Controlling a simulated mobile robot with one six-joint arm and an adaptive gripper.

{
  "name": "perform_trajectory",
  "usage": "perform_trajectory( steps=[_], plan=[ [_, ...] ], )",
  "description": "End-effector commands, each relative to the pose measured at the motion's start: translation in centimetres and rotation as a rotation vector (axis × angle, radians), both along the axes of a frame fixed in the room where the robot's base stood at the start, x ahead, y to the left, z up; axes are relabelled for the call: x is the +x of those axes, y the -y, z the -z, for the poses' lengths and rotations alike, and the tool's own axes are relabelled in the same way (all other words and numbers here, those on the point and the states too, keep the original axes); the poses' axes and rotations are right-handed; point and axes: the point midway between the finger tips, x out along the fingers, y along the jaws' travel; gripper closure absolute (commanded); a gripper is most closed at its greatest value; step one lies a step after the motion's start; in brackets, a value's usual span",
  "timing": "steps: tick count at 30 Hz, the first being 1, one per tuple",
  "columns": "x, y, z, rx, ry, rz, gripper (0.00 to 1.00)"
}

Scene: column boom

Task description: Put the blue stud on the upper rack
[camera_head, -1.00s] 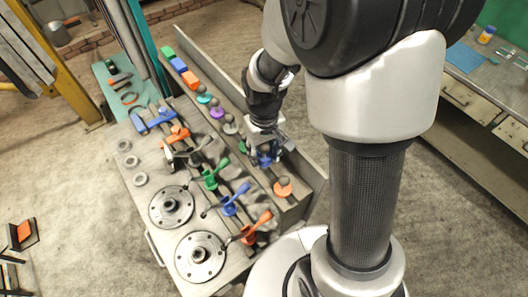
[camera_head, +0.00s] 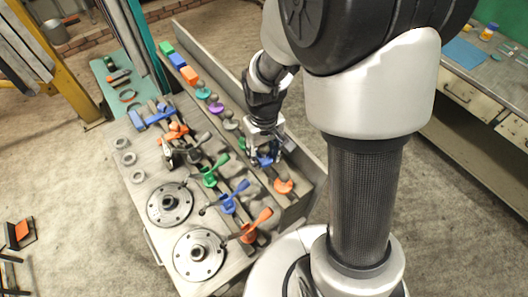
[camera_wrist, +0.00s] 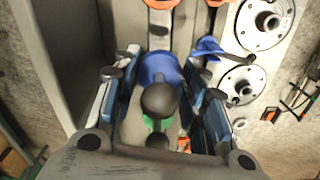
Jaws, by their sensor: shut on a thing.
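The blue stud (camera_wrist: 158,66) has a blue collar and a dark grey round knob. In the wrist view it sits between the two fingers of my gripper (camera_wrist: 162,82), which is shut on it. In the head view my gripper (camera_head: 264,148) points down over the long ledge, and a bit of the blue stud (camera_head: 266,160) shows under it. The stud appears to be still at its place in the row, but its foot is hidden. I cannot tell for sure which ledge is the upper rack.
An orange stud (camera_head: 284,187) stands close in front of my gripper; purple (camera_head: 216,108) and teal (camera_head: 203,93) studs stand behind. Coloured levers, such as a blue one (camera_head: 232,202), and round flanges (camera_head: 199,252) lie to the left.

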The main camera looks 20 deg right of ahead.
Motion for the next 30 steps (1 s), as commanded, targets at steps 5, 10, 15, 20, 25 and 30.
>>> perform_trajectory(
  steps=[5,10,15,20,25,30],
  plan=[
    [0.0,0.0,0.6,0.0,0.0,0.0,0.85],
    [0.0,0.0,1.2,0.0,0.0,0.0,0.85],
    [0.0,0.0,1.7,0.0,0.0,0.0,0.85],
    [0.0,0.0,2.1,0.0,0.0,0.0,0.85],
    [0.0,0.0,2.2,0.0,0.0,0.0,0.85],
    [0.0,0.0,2.1,0.0,0.001,0.0,0.52]
  ],
)
